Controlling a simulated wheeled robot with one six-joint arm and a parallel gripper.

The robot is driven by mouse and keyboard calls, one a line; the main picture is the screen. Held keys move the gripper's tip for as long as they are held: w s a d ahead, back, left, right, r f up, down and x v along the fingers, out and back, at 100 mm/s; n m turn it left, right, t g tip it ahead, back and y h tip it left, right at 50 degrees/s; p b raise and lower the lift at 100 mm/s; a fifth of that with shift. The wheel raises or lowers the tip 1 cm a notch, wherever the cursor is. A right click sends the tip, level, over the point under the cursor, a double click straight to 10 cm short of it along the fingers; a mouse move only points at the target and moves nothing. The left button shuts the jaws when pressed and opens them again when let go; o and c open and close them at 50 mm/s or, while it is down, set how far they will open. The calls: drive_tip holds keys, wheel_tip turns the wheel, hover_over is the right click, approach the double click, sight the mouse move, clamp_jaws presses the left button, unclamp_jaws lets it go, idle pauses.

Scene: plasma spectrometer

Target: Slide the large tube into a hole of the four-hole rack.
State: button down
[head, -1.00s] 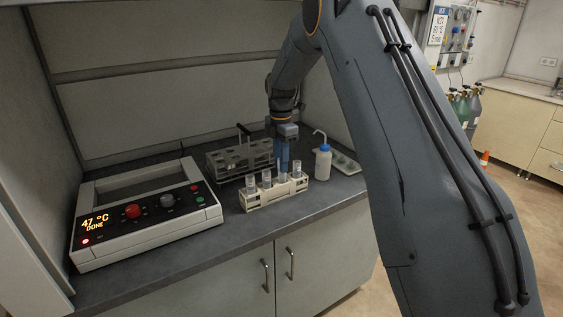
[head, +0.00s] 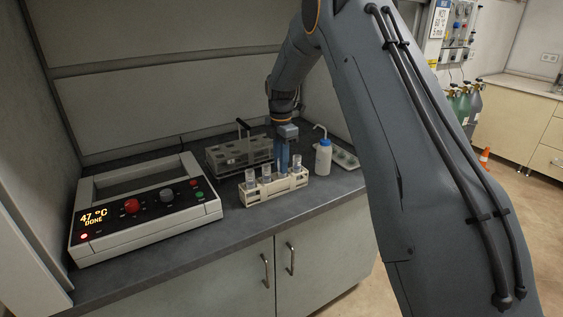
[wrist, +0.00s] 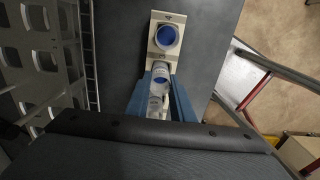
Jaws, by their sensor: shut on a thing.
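The four-hole rack (head: 275,192) is a small cream stand near the counter's front edge, with clear tubes with blue inside in it. My gripper (head: 284,165) points straight down over its right half, with both blue fingers close together. In the wrist view my gripper (wrist: 160,95) is shut on a clear tube, which I take for the large tube (wrist: 157,103). This tube lines up with the row of the rack (wrist: 153,52); its lower end is hidden, so I cannot tell how deep it sits. A blue-filled tube (wrist: 166,37) stands in the rack's far hole.
A grey multi-hole rack (head: 240,157) with a black handle stands behind. A white wash bottle (head: 323,158) and a pale tray (head: 345,158) are close on the right. A heater unit (head: 145,215) reading 47 °C DONE stands left. Bare counter lies between heater and cream rack.

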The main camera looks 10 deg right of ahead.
drive_tip(key=c, duration=1.5)
unclamp_jaws()
drive_tip(key=shift+o, duration=0.2)
drive_tip(key=shift+r, duration=0.1)
